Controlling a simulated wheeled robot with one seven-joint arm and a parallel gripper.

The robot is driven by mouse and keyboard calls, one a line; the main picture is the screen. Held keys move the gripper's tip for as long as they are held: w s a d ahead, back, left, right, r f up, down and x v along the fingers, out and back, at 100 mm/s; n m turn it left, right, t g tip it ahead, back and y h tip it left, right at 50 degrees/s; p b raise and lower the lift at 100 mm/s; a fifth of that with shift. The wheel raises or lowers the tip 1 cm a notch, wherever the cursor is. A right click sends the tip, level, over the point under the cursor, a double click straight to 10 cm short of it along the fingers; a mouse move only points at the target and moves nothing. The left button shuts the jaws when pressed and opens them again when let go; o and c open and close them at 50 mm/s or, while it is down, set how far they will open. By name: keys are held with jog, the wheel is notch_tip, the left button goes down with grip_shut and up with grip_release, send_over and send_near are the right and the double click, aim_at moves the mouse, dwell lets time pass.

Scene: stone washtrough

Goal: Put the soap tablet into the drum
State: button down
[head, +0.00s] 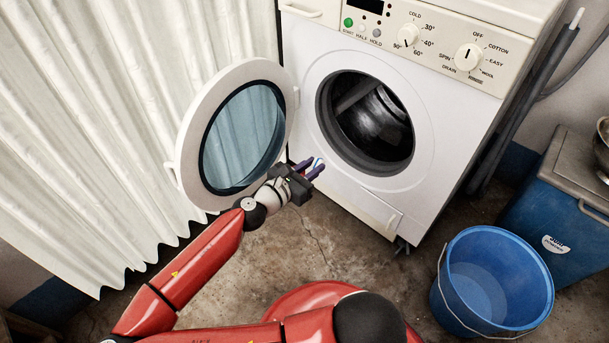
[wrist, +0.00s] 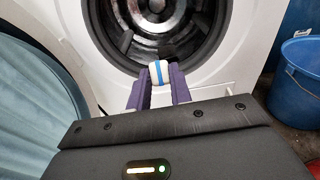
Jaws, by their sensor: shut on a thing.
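My gripper (head: 312,170) is shut on the soap tablet, a small white piece with a blue band. The soap tablet (wrist: 158,72) shows between the purple fingertips in the wrist view, and part of it shows in the head view (head: 318,162). The washing machine's drum (head: 370,115) is a dark round opening with a metal inside. In the wrist view the drum (wrist: 160,22) lies straight beyond the fingertips. In the head view my gripper is outside the opening, at its lower left. The round door (head: 185,150) stands open to the left.
The open door is close to the left of my arm. A blue bucket (head: 460,285) stands on the floor at the lower right, near a blue cool box (head: 550,215). A white curtain (head: 90,120) hangs at the left. The concrete floor before the machine is bare.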

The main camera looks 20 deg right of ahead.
jog(key=f+b+x, duration=0.1)
jog(key=b+x, duration=0.8)
jog(key=x, duration=3.5)
jog(key=shift+w+d, duration=0.15)
jog(key=shift+w, duration=0.25)
jog(key=c, duration=1.2)
grip_release()
jog(key=v, duration=0.7)
jog(key=shift+s+a+p, duration=0.2)
jog(key=shift+a+p, duration=0.1)
jog(key=shift+a, duration=0.05)
